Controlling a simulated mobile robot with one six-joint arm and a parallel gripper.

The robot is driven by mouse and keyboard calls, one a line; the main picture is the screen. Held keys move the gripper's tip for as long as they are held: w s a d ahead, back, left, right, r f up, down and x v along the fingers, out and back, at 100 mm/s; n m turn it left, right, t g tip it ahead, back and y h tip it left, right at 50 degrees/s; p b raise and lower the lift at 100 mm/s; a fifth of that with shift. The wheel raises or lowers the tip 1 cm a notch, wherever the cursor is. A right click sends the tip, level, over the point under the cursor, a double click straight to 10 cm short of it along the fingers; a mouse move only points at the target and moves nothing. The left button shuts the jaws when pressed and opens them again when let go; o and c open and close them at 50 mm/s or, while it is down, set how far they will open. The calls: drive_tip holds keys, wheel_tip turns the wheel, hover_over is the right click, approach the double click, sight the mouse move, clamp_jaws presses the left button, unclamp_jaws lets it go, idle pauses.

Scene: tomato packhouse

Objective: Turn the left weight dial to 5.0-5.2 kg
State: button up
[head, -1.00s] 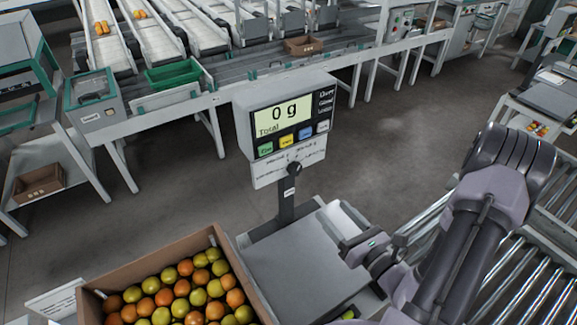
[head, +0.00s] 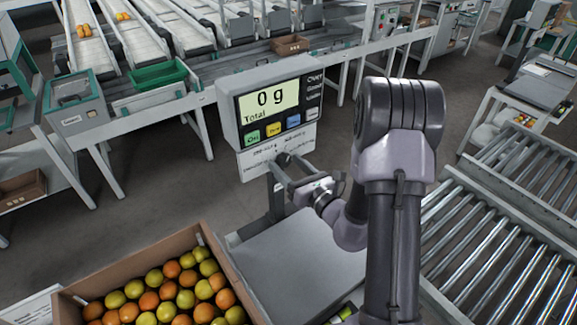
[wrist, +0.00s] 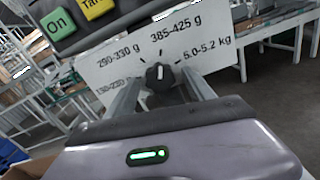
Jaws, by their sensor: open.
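The weight dial (wrist: 158,74) is a small black knob on the white label plate (wrist: 118,66) under the scale display. Its white mark points roughly up, towards 385-425 g; the exact setting is hard to read. The 5.0-5.2 kg label (wrist: 207,50) is to its right in the wrist view. My gripper (wrist: 163,82) is open, with one finger on each side of the knob; I cannot tell whether they touch it. In the head view my gripper (head: 292,168) is in front of the plate and partly hides the dial. Only one dial shows.
The scale display (head: 271,99) reads 0 g. The scale platform (head: 290,250) below is empty. A cardboard box (head: 140,262) of tomatoes stands left of it. A roller conveyor (head: 485,230) lies at right.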

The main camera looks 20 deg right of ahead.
clamp_jaws()
drive_tip(key=shift+m+p, duration=0.3)
drive_tip(key=shift+p, duration=0.05)
drive_tip(key=m+p, duration=0.4)
drive_tip(key=shift+r, duration=0.2)
drive_tip(key=m+p, duration=0.4)
drive_tip(key=m, duration=0.1)
drive_tip(key=shift+a+f, duration=0.1)
drive_tip(key=shift+m, duration=0.3)
unclamp_jaws()
